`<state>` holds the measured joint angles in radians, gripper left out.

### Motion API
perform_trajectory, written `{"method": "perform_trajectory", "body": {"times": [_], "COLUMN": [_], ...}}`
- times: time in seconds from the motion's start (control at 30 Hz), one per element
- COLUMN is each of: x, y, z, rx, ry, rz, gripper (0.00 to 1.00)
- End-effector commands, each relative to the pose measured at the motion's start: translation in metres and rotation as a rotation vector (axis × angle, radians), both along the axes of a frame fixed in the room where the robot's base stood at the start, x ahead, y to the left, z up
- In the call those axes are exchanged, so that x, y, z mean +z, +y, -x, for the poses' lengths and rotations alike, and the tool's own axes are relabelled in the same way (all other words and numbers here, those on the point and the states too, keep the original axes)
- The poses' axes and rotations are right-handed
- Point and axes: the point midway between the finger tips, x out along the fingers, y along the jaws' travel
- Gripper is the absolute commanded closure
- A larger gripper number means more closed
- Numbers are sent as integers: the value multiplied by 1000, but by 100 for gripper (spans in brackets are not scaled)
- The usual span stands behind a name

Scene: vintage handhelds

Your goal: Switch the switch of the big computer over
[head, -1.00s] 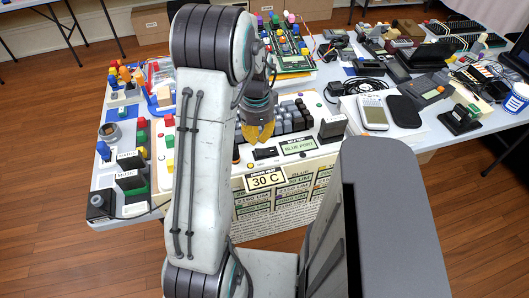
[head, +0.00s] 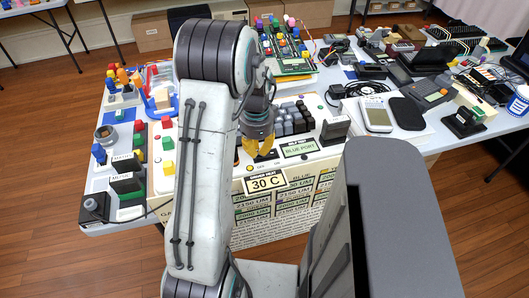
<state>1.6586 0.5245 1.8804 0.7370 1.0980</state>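The big computer (head: 322,158) is a beige case with dark grey keys, standing at the front edge of the table. A "BLUE PORT" label (head: 299,150) is on its top near the front, and a "30 C" sign (head: 265,183) is on its front. My gripper (head: 260,152), with yellow fingertips, points down over the front part of the computer's top, just left of that label. It covers most of the black switch there. I cannot tell whether the fingertips touch the switch, which way the switch is set, or how far the fingers are apart.
A black block (head: 334,131) stands on the computer's right end. Coloured blocks (head: 140,140) and dark modules crowd the left of the table. A green circuit board (head: 287,58) lies behind the keys. A white handheld (head: 376,114) lies to the right. My arm hides the computer's left part.

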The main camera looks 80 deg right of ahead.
Motion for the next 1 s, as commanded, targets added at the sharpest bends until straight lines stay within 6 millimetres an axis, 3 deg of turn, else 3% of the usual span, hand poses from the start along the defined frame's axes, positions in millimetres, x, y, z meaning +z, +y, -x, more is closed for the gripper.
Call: {"method": "perform_trajectory", "body": {"times": [0.67,1.0], "x": [-13,-1], "y": [0,0], "z": [0,0], "rx": [0,0], "ry": [0,0], "rz": [0,1], "gripper": [100,100]}}
